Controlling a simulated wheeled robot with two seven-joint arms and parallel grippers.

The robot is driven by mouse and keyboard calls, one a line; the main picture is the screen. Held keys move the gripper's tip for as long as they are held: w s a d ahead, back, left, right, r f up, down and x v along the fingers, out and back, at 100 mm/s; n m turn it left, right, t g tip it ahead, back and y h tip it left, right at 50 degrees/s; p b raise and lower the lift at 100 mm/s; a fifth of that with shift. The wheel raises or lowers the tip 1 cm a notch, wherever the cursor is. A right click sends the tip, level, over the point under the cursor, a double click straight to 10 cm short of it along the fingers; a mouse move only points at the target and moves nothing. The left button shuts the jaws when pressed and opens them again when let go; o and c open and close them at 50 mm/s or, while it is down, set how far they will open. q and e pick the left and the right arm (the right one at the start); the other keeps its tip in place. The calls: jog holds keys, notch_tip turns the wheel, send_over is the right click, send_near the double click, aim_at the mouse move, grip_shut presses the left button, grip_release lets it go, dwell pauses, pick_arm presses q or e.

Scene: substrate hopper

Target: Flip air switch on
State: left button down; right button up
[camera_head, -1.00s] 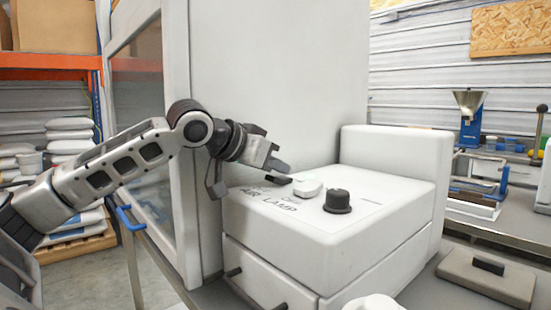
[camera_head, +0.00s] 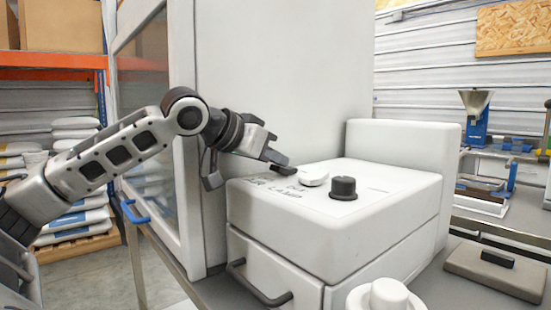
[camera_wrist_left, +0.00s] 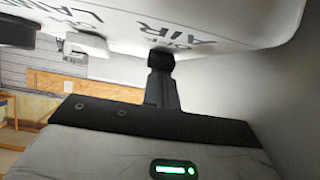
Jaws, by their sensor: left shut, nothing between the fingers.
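The white machine's top panel (camera_head: 360,215) carries AIR and LAMP lettering (camera_head: 270,190), a white switch (camera_head: 312,177) and a black knob (camera_head: 343,188). My left gripper (camera_head: 282,168) is shut and empty, its dark fingertips low over the panel's back left, left of the white switch. In the left wrist view the fingertips (camera_wrist_left: 161,60) reach the panel edge by the AIR lettering (camera_wrist_left: 190,38), and the white switch (camera_wrist_left: 87,44) shows to their left. No separate air switch can be made out; the fingertips cover that spot. Contact cannot be told. My right gripper is out of view.
The machine's tall white wall (camera_head: 275,80) stands close behind my left gripper. A drawer with a black handle (camera_head: 258,287) is in front, with a white round object (camera_head: 385,296) near it. A beige block (camera_head: 497,270) lies on the right bench.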

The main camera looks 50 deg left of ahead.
pick_arm(q)
notch_tip(320, 180, up, 3)
jog(key=p, duration=0.3)
jog(key=shift+w+f, duration=0.1)
jog(key=shift+f, duration=0.1)
notch_tip(320, 180, up, 3)
jog(key=p, duration=0.3)
jog(key=shift+f, duration=0.1)
jog(key=shift+f+b+v, duration=0.25)
jog(key=shift+b+v, duration=0.65)
jog(key=shift+v, duration=0.15)
jog(key=s+r, duration=0.5)
jog(key=shift+s+a, duration=0.15)
jog(key=shift+a, duration=0.1)
jog(key=shift+s+r, duration=0.1)
